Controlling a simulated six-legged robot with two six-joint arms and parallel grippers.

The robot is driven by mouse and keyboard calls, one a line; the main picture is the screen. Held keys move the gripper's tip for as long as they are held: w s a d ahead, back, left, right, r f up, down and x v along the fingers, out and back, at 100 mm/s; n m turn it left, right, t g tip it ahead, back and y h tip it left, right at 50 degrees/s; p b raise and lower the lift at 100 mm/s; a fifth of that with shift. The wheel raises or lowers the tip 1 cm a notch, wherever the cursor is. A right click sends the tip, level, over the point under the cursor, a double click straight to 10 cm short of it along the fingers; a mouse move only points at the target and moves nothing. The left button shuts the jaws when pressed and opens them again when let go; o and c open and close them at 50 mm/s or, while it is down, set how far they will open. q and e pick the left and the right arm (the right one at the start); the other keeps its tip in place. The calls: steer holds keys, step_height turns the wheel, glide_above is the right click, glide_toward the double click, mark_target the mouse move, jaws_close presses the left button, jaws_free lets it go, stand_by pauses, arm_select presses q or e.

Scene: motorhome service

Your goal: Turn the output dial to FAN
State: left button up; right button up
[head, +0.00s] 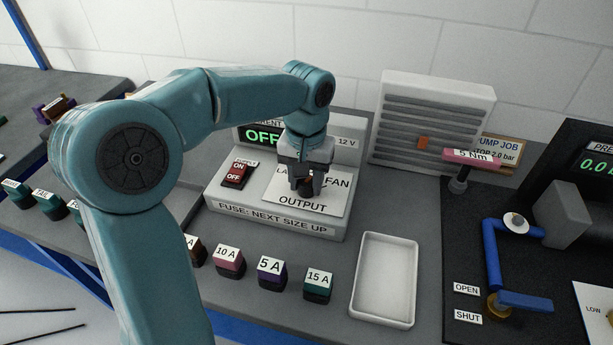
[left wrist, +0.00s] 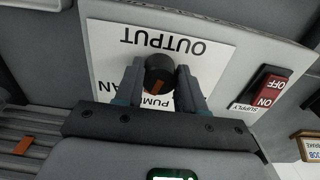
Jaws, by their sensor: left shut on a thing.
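The output dial (left wrist: 158,68) is a dark round knob with an orange mark on a white OUTPUT plate (left wrist: 105,45). In the left wrist view its mark points down toward the partly hidden PUMP label. In the head view the plate (head: 303,206) shows part of a left label, "LA", and FAN at the right. My left gripper (head: 308,188) comes down from above and is shut on the dial, one finger on each side, also in the left wrist view (left wrist: 158,85). In the head view the gripper mostly hides the dial. My right gripper is not in view.
The panel has a red ON/OFF supply switch (head: 237,174) and a green display (head: 262,135) reading OFF. Fuse blocks (head: 270,271) stand in front, beside an empty white tray (head: 385,279). A heater-like vent box (head: 432,125) stands behind right; a blue-handled valve (head: 525,301) is farther right.

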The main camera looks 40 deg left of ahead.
mark_target(305, 182)
arm_select(q)
steer(key=m+p, duration=0.1)
steer(key=m, duration=0.2)
steer(key=shift+a+r+m, duration=0.1)
steer(key=shift+r+m, duration=0.05)
steer(key=shift+m, duration=0.15)
steer(key=shift+m+p, duration=0.4)
steer(key=shift+m, duration=1.2)
steer(key=shift+w, duration=0.1)
steer(key=o, duration=1.1)
steer(key=shift+c, duration=0.2)
step_height(305, 182, up, 7)
steer(key=p, duration=0.6)
steer(key=shift+r+p, duration=0.15)
steer(key=shift+p, duration=0.2)
steer(key=shift+r, duration=0.35)
